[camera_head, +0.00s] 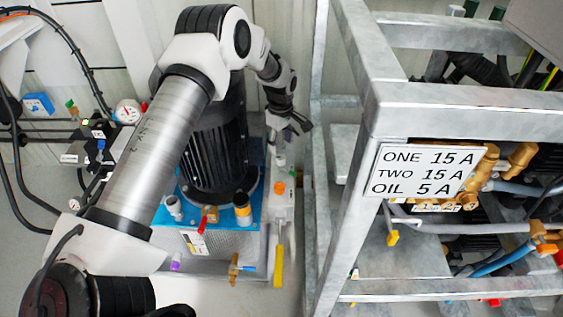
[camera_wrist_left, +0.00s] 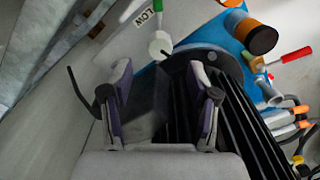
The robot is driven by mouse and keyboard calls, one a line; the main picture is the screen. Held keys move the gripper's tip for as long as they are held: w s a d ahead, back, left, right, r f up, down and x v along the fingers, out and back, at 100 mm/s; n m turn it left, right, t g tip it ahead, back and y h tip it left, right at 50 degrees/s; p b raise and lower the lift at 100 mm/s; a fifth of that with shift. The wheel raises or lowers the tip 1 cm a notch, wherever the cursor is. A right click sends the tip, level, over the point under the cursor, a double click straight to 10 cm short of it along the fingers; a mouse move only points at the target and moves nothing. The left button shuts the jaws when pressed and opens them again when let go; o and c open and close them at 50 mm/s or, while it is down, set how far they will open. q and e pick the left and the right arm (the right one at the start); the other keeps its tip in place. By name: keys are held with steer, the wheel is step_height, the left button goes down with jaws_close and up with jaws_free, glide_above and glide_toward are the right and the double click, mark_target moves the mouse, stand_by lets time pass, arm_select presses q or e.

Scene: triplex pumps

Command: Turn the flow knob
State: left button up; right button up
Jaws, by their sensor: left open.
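A round white knob (camera_wrist_left: 160,45), which I take to be the flow knob, shows in the left wrist view at the top centre, beside a partly visible label reading "LOW" (camera_wrist_left: 149,14). My left gripper (camera_head: 291,123) is at the upper middle of the head view, above the grey panel beside the black finned motor. In the left wrist view its two fingers (camera_wrist_left: 162,88) are spread apart with nothing between them. The knob lies beyond the fingertips, apart from them. In the head view the knob is small and partly hidden near the gripper. My right gripper is not visible.
The black motor (camera_head: 215,150) stands on a blue-topped tank (camera_head: 170,216) close left of the gripper. A grey metal frame (camera_head: 345,190) with an amp label sign (camera_head: 424,171) rises to the right. A yellow-handled lever (camera_head: 279,266) hangs below the panel.

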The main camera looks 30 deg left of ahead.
mark_target(281, 157)
arm_select(q)
step_height(281, 157, down, 7)
steer(key=shift+r+b, duration=0.2)
steer(key=shift+b, duration=0.4)
jaws_close()
